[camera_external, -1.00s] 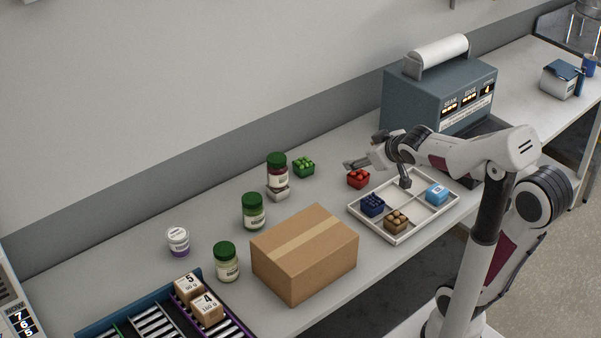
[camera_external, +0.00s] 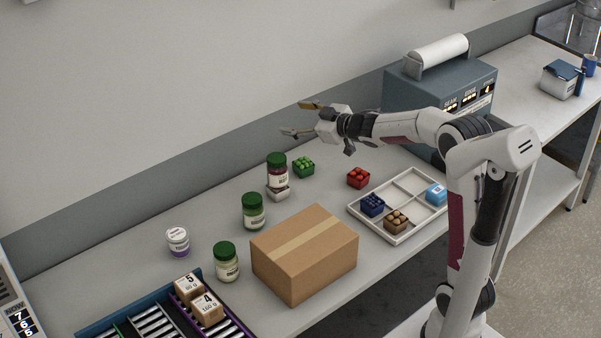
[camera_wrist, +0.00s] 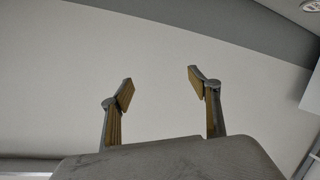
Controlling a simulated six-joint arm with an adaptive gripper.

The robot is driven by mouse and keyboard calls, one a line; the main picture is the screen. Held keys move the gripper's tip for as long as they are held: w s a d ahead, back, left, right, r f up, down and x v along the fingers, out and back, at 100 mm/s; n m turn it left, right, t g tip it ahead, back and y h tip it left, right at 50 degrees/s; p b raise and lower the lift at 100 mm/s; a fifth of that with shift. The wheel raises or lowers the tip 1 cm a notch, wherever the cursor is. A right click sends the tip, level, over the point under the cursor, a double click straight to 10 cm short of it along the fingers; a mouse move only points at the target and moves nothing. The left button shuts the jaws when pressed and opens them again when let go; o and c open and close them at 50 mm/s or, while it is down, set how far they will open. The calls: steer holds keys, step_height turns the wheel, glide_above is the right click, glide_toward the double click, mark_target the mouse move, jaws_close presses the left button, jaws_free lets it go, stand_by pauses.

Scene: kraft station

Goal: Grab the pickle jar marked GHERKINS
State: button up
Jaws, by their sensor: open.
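Three green-lidded jars stand on the bench in the external view. One jar (camera_external: 277,171) with dark red contents stands at the back on a small grey block. A second jar (camera_external: 254,212) with green contents stands in the middle. A third jar (camera_external: 227,263) with pale contents stands nearer the front. Their label words are too small to read, so I cannot tell which is marked GHERKINS. My gripper (camera_external: 300,118) is open and empty, raised above and behind the back jar. In the wrist view its two fingers (camera_wrist: 160,88) are apart with only wall between them.
A cardboard box (camera_external: 305,255) stands right of the two nearer jars. A white tub (camera_external: 178,241) is to their left. Green (camera_external: 304,167) and red (camera_external: 358,178) punnets and a divided tray (camera_external: 400,205) lie to the right. A rack (camera_external: 165,317) with small boxes is in front.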

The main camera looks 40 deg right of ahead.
steer(key=w+a+f+n+y, duration=0.3)
steer(key=w+f+y, duration=0.1)
steer(key=n+g+y, duration=0.4)
steer(key=g+y, duration=0.4)
steer(key=y, duration=0.2)
glide_toward(253, 212)
steer(key=shift+w+a+r, duration=0.1)
steer(key=shift+w+r, duration=0.5)
steer(key=shift+w, duration=0.25)
steer(key=shift+w+a+r, duration=0.1)
steer(key=shift+w+r, duration=0.55)
steer(key=shift+w, duration=0.2)
steer(key=shift+w+a+h, duration=0.15)
steer(key=shift+w+a, duration=0.1)
steer(key=shift+a, duration=0.35)
steer(key=shift+w+a+h, duration=0.15)
steer(key=shift+w+a, duration=0.1)
steer(key=shift+a, duration=0.35)
steer(key=shift+a, duration=0.15)
